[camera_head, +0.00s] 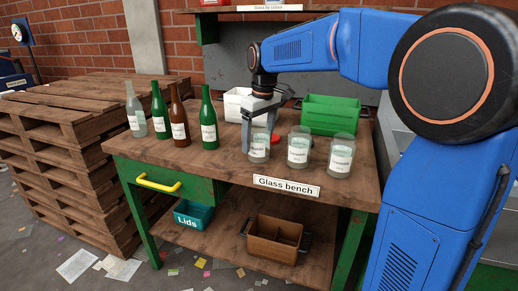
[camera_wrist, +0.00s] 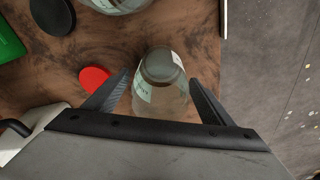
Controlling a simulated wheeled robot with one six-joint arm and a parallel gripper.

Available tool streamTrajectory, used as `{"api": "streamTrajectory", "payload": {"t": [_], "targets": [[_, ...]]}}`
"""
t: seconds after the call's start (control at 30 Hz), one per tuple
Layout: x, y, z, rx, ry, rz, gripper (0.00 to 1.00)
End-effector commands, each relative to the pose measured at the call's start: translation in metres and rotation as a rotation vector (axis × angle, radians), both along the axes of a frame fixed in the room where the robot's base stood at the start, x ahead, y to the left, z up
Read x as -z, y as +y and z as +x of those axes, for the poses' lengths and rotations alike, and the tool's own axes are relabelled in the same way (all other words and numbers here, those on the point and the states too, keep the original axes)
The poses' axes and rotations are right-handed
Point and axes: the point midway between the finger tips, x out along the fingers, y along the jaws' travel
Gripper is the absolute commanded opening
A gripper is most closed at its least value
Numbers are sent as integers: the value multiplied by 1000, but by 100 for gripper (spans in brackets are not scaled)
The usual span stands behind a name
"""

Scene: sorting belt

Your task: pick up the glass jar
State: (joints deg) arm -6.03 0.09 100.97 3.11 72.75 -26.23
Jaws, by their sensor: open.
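Three clear glass jars with white labels stand in a row on the wooden bench top: a left jar (camera_head: 258,150), a middle jar (camera_head: 298,152) and a right jar (camera_head: 341,156). My gripper (camera_head: 258,133) points down at the left jar. In the wrist view my gripper (camera_wrist: 158,79) is open, with one jar (camera_wrist: 160,100) upright between its two fingers. A gap shows near the fingertips on both sides, so it is not gripped. Part of another jar (camera_wrist: 117,3) shows at the top edge of the wrist view.
A red lid (camera_wrist: 93,79) and a black lid (camera_wrist: 52,15) lie near the jar. Several labelled bottles (camera_head: 180,120) stand at the bench's left. A white bin (camera_head: 236,104) and a green crate (camera_head: 330,114) stand behind. The bench edge is close to the jar's right in the wrist view.

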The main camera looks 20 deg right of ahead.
Motion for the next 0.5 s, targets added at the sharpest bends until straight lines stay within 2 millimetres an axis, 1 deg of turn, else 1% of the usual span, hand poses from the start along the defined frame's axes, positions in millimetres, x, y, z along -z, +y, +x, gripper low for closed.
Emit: {"api": "streamTrajectory", "payload": {"t": [0.1,0.3,0.33,0.37,0.4,0.47,0.5], "targets": [[6,0,0,0,0,0,76],[7,1,1,0,-1,1,76],[7,0,1,0,-1,1,74],[7,0,1,0,-1,1,67],[6,0,1,0,-1,1,57],[6,0,1,0,-1,1,43],[6,0,1,0,-1,1,33]]}}
